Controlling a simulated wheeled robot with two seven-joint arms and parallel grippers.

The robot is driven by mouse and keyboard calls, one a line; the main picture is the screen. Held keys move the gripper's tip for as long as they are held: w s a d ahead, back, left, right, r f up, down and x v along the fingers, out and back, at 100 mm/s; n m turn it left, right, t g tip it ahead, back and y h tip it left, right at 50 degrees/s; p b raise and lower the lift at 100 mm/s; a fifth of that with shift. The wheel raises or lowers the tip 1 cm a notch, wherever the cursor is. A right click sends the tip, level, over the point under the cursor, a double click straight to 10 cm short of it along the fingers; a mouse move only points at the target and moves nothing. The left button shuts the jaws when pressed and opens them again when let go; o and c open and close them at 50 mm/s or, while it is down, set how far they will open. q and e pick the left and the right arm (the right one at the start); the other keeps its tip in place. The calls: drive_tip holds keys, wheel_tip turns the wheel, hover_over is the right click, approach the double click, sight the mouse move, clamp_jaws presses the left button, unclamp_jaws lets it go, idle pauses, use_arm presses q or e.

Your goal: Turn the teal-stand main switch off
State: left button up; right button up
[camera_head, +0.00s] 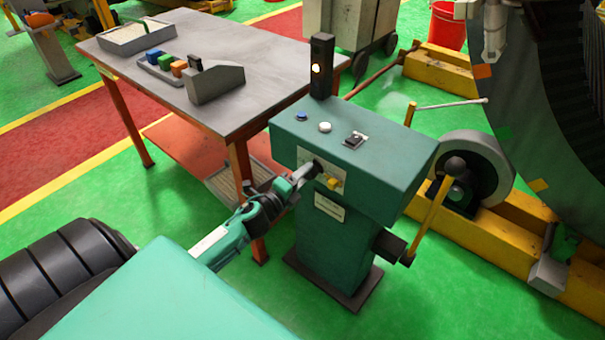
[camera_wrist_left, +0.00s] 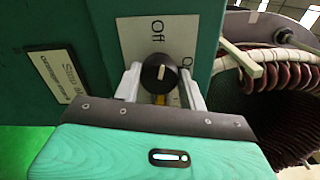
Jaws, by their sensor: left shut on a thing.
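The teal stand (camera_head: 335,240) stands in the middle of the head view. On its near face is a pale switch plate (camera_head: 306,156) with a dark main switch knob, mostly hidden there by my left gripper (camera_head: 303,176). In the left wrist view the round black knob (camera_wrist_left: 157,74) sits between the two fingers of my left gripper (camera_wrist_left: 160,86), which is shut on it. A short white mark on the knob runs up and down in that picture, towards the word "Off" on the plate (camera_wrist_left: 135,35). Other lettering is partly hidden. My right gripper is not in view.
The stand's top carries a blue button (camera_head: 301,116), a white button (camera_head: 324,127) and a small black switch (camera_head: 355,139). A signal post (camera_head: 320,50) shows an amber light. A yellow lever (camera_head: 431,220) stands at its right. A grey table (camera_head: 215,45) is behind left.

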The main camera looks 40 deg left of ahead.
use_arm(q)
drive_tip(key=shift+n+p, duration=0.4)
drive_tip(key=shift+n, duration=0.9)
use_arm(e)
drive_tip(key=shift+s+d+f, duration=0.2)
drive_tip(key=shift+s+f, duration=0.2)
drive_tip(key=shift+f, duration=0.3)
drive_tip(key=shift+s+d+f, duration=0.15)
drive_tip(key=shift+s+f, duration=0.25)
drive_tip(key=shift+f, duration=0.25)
use_arm(q)
drive_tip(key=o, duration=1)
drive_tip(key=shift+c, duration=0.2)
drive_tip(key=shift+f, duration=0.1)
drive_tip(key=s+a+b, duration=0.1)
drive_tip(key=s, duration=1.2)
drive_tip(key=shift+s, duration=0.4)
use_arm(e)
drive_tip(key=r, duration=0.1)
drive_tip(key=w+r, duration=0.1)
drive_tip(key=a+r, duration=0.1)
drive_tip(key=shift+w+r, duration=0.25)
use_arm(q)
drive_tip(key=shift+a, duration=0.1)
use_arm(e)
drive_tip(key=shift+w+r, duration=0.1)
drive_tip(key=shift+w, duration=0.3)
